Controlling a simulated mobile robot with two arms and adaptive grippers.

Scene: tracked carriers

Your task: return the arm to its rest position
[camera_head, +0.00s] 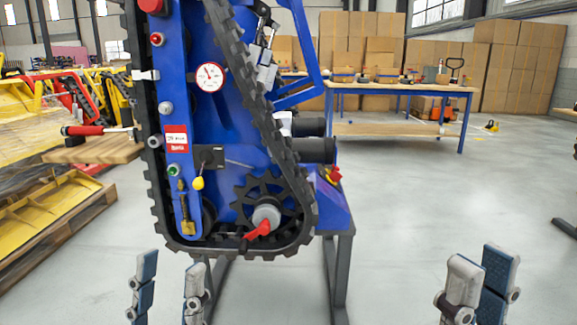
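My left gripper (170,262) is at the bottom left, its two fingers pointing up with a clear gap between them. It is open and empty. My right gripper (482,256) is at the bottom right, fingers also pointing up. One finger partly overlaps the other from this angle, but the blue pad of the far finger shows, so it looks open. Nothing is seen in it. Both grippers stand in front of the tracked carrier (240,140), apart from it in the picture. Both arms behind the fingers are out of frame.
The blue carrier has a black track, gauge (209,77), yellow-tipped lever (198,183) and red handle (262,230); it sits on a grey stand (343,270). A pallet (60,232) is at left, with a red-handled tool (84,130) above a wooden board. A workbench (400,87) stands behind.

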